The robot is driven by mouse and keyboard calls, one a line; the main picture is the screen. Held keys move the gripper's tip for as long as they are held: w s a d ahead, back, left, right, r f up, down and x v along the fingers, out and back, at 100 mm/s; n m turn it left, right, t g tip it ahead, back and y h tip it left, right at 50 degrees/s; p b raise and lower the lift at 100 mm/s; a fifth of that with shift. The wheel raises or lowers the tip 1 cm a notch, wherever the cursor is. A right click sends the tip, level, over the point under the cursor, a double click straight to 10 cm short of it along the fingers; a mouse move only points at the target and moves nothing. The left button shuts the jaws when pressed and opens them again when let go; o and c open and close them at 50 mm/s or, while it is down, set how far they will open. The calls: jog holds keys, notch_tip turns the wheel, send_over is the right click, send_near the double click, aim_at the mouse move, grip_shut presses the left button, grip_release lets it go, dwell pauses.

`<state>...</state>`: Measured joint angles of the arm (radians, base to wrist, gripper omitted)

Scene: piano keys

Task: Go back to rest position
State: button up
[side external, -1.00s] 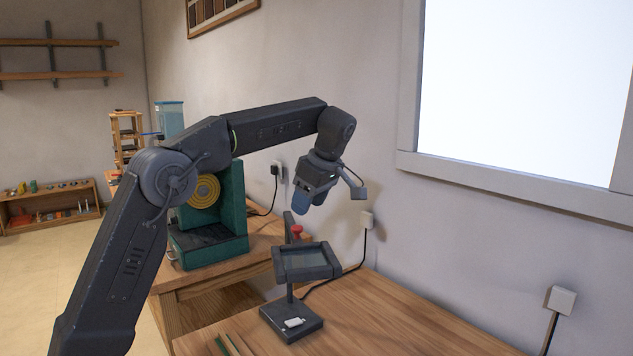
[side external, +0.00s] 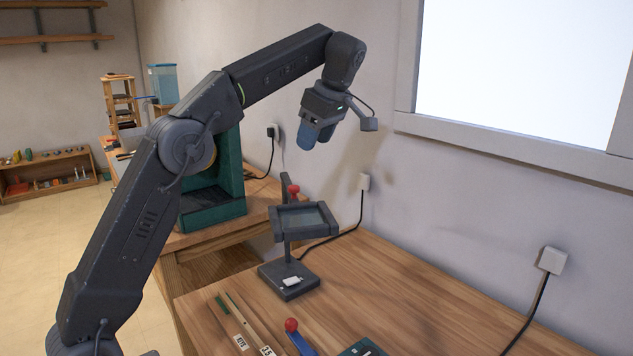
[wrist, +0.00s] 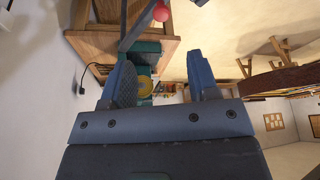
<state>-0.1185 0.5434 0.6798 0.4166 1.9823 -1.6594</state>
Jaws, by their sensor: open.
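My gripper (side external: 317,137) hangs in the air above and slightly right of a dark stand with a framed glass top (side external: 302,217). Its blue fingers point down in the side view. In the wrist view the two blue fingers of my gripper (wrist: 166,85) are spread apart with nothing between them. No piano keys can be made out in these frames.
A green machine (side external: 212,205) stands on the wooden bench behind my arm. A red ball-topped lever (side external: 293,190) rises behind the stand. Labelled strips (side external: 250,328) and a blue red-knobbed tool (side external: 297,338) lie on the near table (side external: 400,300). Its right part is clear.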

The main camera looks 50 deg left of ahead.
jog(key=s+d+f+m+t+h, duration=0.2)
jog(key=s+d+m+t, duration=0.35)
jog(key=s+m, duration=0.75)
jog(key=s+d+f+m+t+h, duration=0.1)
jog(key=s+d+f+m, duration=0.2)
jog(key=s+f, duration=0.3)
jog(key=s+d+f+m+h, duration=0.1)
jog(key=s+d+f+m, duration=0.3)
jog(key=s+f+m, duration=0.2)
jog(key=shift+s+f+t, duration=0.25)
jog(key=shift+s+t, duration=0.1)
jog(key=shift+s, duration=0.3)
